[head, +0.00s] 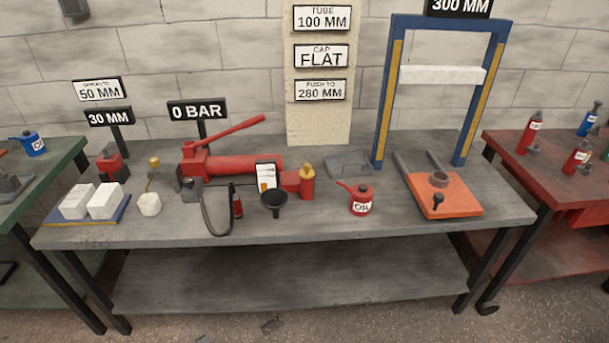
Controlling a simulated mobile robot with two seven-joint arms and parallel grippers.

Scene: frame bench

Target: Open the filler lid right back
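A red hand pump (225,165) with a long red lever (234,131) lies on the grey bench, left of the middle. A white level plate (267,177) with an orange mark stands at its right end. Beside that is a red upright part (307,187) with a brass-coloured top. I cannot tell which part is the filler lid, or whether it is open. A black funnel (274,202) and a red oil can (361,200) stand in front and to the right. Neither gripper is in view.
A black hose (208,215) loops near the front edge. White blocks (104,201) sit at the left. A blue frame (381,100) and an orange plate (465,202) stand at the right. The grey bench (330,225) has bare room along its front. Other benches flank it.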

